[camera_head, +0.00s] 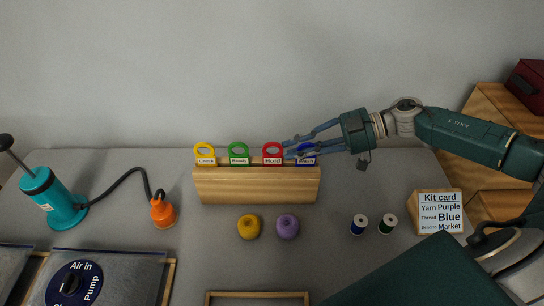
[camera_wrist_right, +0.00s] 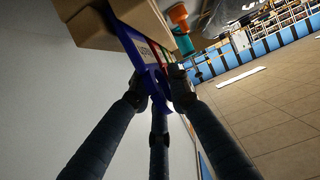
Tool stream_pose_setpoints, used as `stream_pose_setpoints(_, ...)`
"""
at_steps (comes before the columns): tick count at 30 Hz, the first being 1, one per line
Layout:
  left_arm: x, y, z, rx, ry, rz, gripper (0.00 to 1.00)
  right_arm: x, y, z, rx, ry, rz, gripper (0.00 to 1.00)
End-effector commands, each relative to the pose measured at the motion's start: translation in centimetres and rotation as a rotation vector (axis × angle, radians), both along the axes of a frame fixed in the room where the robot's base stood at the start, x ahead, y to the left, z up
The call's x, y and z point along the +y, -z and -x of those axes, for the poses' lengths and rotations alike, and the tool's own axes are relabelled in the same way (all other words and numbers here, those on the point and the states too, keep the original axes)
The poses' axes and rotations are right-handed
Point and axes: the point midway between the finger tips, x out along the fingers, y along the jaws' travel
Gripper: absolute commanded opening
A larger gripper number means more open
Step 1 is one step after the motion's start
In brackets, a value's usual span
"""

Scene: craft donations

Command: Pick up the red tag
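The red tag (camera_head: 272,149) stands upright on the wooden block (camera_head: 256,190), between the green tag (camera_head: 238,149) and the blue tag (camera_head: 306,148). It has a ring top and a white label. My right gripper (camera_head: 288,148) reaches in from the right, its fingers across the blue tag and its tips by the red tag's right edge. In the right wrist view the fingertips (camera_wrist_right: 158,92) are apart around the blue ring (camera_wrist_right: 153,78). A little red shows behind it (camera_wrist_right: 165,53). Whether they touch either tag is unclear. My left gripper is out of view.
A yellow tag (camera_head: 204,149) is at the block's left end. Yellow (camera_head: 248,227) and purple (camera_head: 287,227) yarn balls lie in front. Two spools (camera_head: 359,224) and a kit card (camera_head: 440,210) are right. A teal pump (camera_head: 55,203) stands left.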

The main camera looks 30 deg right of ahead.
Motion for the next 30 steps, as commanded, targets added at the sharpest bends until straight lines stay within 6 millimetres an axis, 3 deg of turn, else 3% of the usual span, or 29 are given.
stream_pose_setpoints(4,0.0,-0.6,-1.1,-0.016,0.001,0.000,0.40,2.0,0.6,-0.9,-0.002,-0.003,-0.006,0.17)
stream_pose_setpoints(10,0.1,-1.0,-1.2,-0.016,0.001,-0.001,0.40,4.0,1.7,-1.9,-0.002,-0.001,-0.003,0.17)
stream_pose_setpoints(18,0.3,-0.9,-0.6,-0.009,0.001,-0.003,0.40,4.3,2.0,-2.0,0.000,0.000,0.000,0.17)
stream_pose_setpoints(19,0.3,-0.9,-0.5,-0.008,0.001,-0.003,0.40,4.3,2.0,-2.0,0.000,0.000,-0.001,0.15)
stream_pose_setpoints(21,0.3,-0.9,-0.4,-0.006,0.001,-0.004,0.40,4.3,2.0,-2.0,0.000,0.000,-0.001,0.01)
stream_pose_setpoints(30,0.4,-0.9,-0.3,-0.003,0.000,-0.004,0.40,4.2,2.0,-2.0,0.000,0.000,-0.001,0.00)
